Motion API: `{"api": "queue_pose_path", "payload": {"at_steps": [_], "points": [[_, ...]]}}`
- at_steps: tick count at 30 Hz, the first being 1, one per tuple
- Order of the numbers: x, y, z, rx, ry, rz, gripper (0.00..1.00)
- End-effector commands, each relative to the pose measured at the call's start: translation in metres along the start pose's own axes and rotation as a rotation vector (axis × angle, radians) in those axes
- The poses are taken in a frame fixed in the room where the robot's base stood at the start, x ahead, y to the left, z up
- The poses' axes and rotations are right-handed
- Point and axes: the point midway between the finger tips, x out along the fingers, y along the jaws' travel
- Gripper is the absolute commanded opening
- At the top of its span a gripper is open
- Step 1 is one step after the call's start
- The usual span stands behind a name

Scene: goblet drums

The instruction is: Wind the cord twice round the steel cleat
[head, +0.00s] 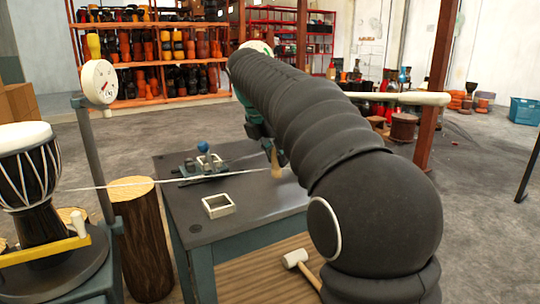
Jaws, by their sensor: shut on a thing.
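The thin white cord (140,184) runs in a nearly straight line from the drum on the left, across the tabletop, to my gripper. My gripper (277,155) is over the right part of the dark table and partly hidden by my arm. It is shut on a tan tapered handle (275,168), at which the cord appears to end. A low metal fixture (190,168) with a blue ball knob (203,146) stands at the table's far left, close to the cord. The steel cleat is too small to make out for sure, and I see no clear turn of cord round anything.
The goblet drum (32,175) stands at left beside a post with a dial gauge (99,82). A square pale frame (218,205) lies on the dark table (250,220). A mallet (298,260) lies on the lower wooden surface. A log stump (142,240) stands left of the table.

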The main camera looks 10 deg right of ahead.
Motion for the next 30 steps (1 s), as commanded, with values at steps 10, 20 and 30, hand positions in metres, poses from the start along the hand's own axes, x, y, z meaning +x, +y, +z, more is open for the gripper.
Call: {"api": "queue_pose_path", "payload": {"at_steps": [10, 20, 30], "points": [[-0.035, -0.010, 0.005, 0.000, 0.000, 0.000, 0.01], [-0.060, -0.010, 0.007, 0.000, 0.000, 0.001, 0.01], [-0.060, -0.010, 0.007, 0.000, 0.000, 0.000, 0.01]]}}
